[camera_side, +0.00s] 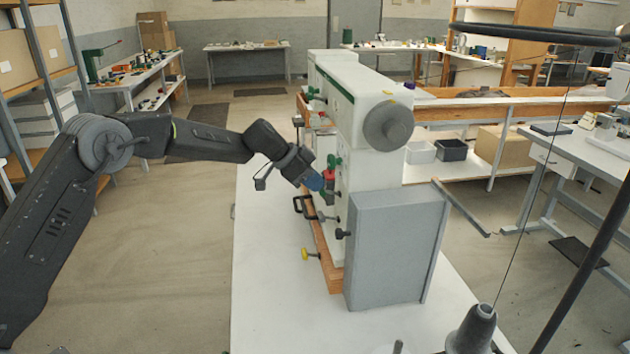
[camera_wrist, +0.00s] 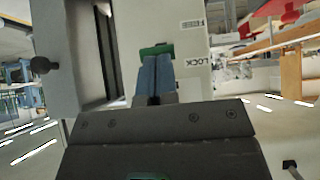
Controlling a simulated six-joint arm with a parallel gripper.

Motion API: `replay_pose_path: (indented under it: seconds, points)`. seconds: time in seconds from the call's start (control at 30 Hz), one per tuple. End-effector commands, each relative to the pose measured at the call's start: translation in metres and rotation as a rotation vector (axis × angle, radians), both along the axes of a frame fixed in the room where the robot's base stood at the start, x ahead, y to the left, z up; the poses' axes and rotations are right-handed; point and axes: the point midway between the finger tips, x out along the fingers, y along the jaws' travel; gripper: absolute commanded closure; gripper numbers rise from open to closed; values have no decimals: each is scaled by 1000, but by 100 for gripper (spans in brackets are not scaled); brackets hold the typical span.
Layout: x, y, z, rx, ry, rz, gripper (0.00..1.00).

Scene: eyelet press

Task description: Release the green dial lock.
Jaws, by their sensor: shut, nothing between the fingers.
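A green part (camera_wrist: 157,49) shows just beyond my fingertips in the wrist view, on the pale machine face beside a printed LOCK label (camera_wrist: 195,62). My gripper (camera_wrist: 154,85) has its blue fingers together, pointing at that green part and partly covering it. I cannot tell whether they touch. In the side view my gripper (camera_side: 317,183) is close to the front of the white press (camera_side: 370,150). A green piece (camera_side: 334,161) and a red piece (camera_side: 329,176) show near the fingertips. Which green piece there is the dial lock is unclear.
A grey box (camera_side: 390,250) stands on the near side of the press. Black knobs (camera_side: 341,234), a black handle (camera_side: 302,207) and a yellow knob (camera_side: 306,254) stick out of the front. The white table (camera_side: 262,270) is clear in front of the press.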

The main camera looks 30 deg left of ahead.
Motion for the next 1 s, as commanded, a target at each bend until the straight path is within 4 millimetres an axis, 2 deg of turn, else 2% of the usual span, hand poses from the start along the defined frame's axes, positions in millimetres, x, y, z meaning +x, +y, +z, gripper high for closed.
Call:
replay_pose_path:
  seconds: [0.47, 1.0]
  points:
    - [-3, 3, -8, -1, 1, 0, 100]
    - [-9, 8, -33, 0, 2, 0, 100]
